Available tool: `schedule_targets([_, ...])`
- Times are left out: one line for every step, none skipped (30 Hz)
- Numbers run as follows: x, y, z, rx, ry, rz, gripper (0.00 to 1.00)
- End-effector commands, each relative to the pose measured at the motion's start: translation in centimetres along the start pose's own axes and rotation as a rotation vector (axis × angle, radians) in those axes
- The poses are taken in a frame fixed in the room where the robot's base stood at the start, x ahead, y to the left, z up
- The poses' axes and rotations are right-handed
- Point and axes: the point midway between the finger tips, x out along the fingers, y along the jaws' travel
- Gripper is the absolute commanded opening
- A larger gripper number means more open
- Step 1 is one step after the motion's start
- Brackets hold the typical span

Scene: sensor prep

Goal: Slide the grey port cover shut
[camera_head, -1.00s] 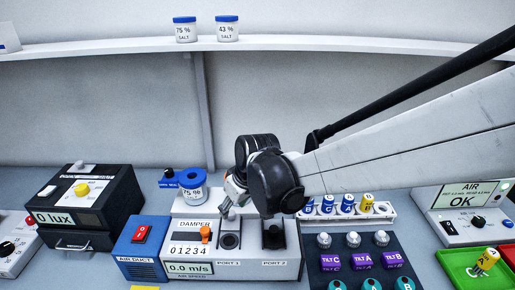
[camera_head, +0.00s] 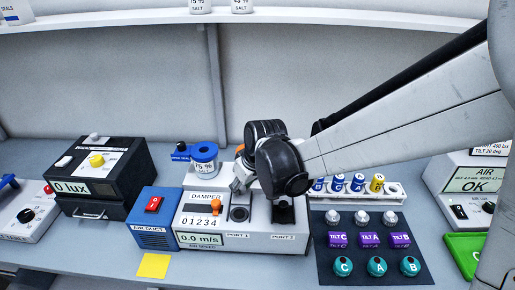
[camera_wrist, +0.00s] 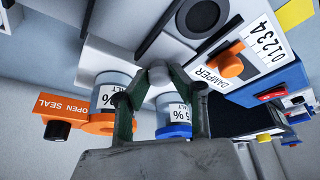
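The white damper box (camera_head: 248,241) carries PORT 1 (camera_head: 239,214) and PORT 2, each with a dark recess. In the wrist view a round dark port (camera_wrist: 200,17) shows open near the top edge. A small grey knob (camera_wrist: 158,73), apparently on the port cover, stands between my fingertips. The cover's plate is mostly hidden by my fingers. My gripper (camera_head: 239,183) reaches down behind PORT 1; it also shows in the wrist view (camera_wrist: 157,84) with its dark fingers either side of the knob. I cannot tell whether they touch it.
A blue-lidded salt jar (camera_head: 204,158) stands behind the box; an orange OPEN SEAL clamp (camera_wrist: 100,124) is close by my fingers. The orange damper lever (camera_head: 215,206) is left of PORT 1. A blue air duct unit (camera_head: 152,220) adjoins. A vial rack (camera_head: 355,197) stands right.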

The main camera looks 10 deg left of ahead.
Motion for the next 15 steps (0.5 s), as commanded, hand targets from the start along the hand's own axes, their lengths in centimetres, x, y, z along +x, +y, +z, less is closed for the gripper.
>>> schedule_targets([0.0, 0.0, 0.0, 0.000, 0.000, 0.000, 0.00])
schedule_targets([0.0, 0.0, 0.0, 0.000, 0.000, 0.000, 0.00])
schedule_targets([0.0, 0.0, 0.0, 0.000, 0.000, 0.000, 0.00])
schedule_targets([0.0, 0.0, 0.0, 0.000, 0.000, 0.000, 0.00])
schedule_targets([0.0, 0.0, 0.0, 0.000, 0.000, 0.000, 0.00])
schedule_targets([0.0, 0.0, 0.0, 0.000, 0.000, 0.000, 0.00])
schedule_targets([0.0, 0.0, 0.0, 0.000, 0.000, 0.000, 0.00])
schedule_targets([0.0, 0.0, 0.0, 0.000, 0.000, 0.000, 0.00])
schedule_targets([-0.1, -0.1, 0.1, 0.000, 0.000, 0.000, 0.00])
schedule_targets([-0.1, -0.3, 0.2, 0.000, 0.000, 0.000, 0.00])
schedule_targets([-0.1, -0.5, 0.4, -0.001, 0.000, 0.000, 0.00])
schedule_targets([-0.2, -0.8, 0.7, -0.001, 0.000, -0.001, 0.00])
schedule_targets([-0.3, -1.1, 1.0, -0.001, 0.000, -0.001, 0.00])
schedule_targets([-0.5, -1.5, 1.4, -0.001, 0.000, -0.001, 0.00])
schedule_targets([-0.6, -1.9, 1.8, -0.001, 0.000, -0.001, 0.00])
